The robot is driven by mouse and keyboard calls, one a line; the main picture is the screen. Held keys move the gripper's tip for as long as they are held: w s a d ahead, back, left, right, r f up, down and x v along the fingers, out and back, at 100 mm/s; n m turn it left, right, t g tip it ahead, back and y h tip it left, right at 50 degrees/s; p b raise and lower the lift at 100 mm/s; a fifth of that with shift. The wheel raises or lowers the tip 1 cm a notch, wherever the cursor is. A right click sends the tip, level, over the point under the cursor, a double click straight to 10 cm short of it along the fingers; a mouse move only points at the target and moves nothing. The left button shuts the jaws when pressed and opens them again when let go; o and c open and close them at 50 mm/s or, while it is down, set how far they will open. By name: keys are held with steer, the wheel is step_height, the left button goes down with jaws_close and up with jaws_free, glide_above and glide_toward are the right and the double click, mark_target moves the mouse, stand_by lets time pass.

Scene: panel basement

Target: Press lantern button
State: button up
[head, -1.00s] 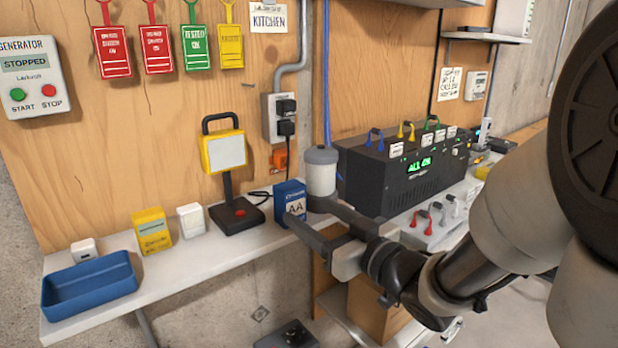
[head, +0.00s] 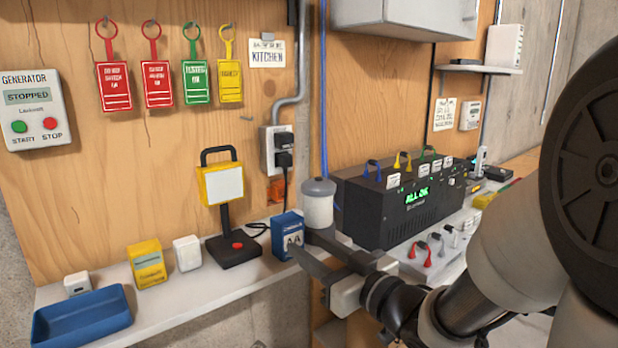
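The lantern (head: 221,184) stands upright on the shelf, with a yellow frame, a pale panel, a black top handle and a black post. Its black base carries a red button (head: 237,245). The panel looks pale; I cannot tell if it is lit. My gripper (head: 300,242) is to the right of the lantern base, its two dark fingers apart and pointing left. Nothing shows held between them. The fingertips are clear of the button in the picture. A blue AA battery box (head: 286,232) appears just beyond the fingertips.
A white canister with a grey lid (head: 318,204) stands behind the fingers; contact is unclear. A white box (head: 187,253), a yellow box (head: 146,264) and a blue tray (head: 82,318) line the shelf (head: 185,297) to the left. A black power unit (head: 395,207) stands to the right.

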jaws_close()
stand_by(1.4)
